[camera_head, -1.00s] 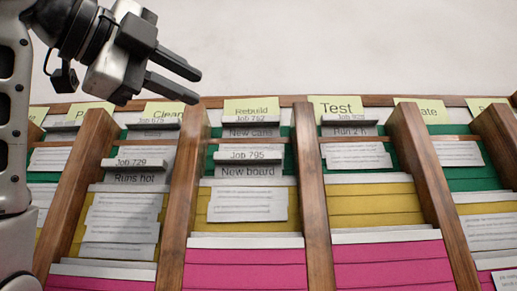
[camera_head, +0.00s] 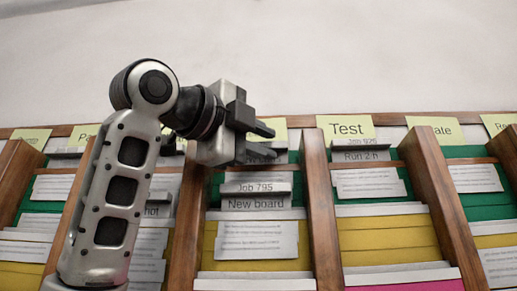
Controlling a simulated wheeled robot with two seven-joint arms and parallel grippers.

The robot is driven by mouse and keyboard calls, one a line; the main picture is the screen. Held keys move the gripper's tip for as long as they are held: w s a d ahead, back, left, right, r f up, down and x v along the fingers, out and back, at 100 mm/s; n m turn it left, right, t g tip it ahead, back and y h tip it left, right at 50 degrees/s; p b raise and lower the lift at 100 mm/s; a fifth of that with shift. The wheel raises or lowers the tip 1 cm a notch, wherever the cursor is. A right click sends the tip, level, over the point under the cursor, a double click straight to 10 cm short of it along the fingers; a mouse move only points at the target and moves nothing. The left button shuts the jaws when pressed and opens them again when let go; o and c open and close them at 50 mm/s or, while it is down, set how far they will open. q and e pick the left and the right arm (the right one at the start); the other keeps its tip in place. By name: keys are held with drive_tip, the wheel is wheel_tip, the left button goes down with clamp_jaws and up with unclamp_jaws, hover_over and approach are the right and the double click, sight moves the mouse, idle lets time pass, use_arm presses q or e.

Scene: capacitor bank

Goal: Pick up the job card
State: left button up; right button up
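Several job cards stand in the slotted rack. The card marked Job 795, New board (camera_head: 255,204), is in the middle column, with its white printed sheet below the label. The card marked Job 926, Run 2 h (camera_head: 361,156), is in the Test column. My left gripper (camera_head: 273,143) is open and empty, fingers pointing right, in front of the top of the middle column. It hides most of that column's yellow header and the upper card there. My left arm covers much of the column to its left, including its card labels. My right gripper is not in view.
Wooden dividers (camera_head: 322,205) stand between the columns and stick out. Yellow header tags, such as Test (camera_head: 345,128), line the rack's top edge. The pale wall above is clear.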

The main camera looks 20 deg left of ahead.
use_arm(q)
drive_tip(key=shift+w+d, duration=0.1)
drive_tip(key=shift+w, duration=0.1)
clamp_jaws()
drive_tip(key=shift+s, duration=0.1)
drive_tip(key=shift+s+r, duration=0.25)
drive_tip(key=shift+r, duration=0.1)
drive_tip(key=s+d+r, duration=0.2)
drive_tip(key=s+r, duration=0.1)
drive_tip(key=s, duration=0.3)
drive_tip(key=s+d+r, duration=0.1)
drive_tip(key=s+r, duration=0.3)
drive_tip(key=s, duration=0.3)
drive_tip(key=shift+d+r, duration=0.15)
drive_tip(key=shift+d, duration=0.25)
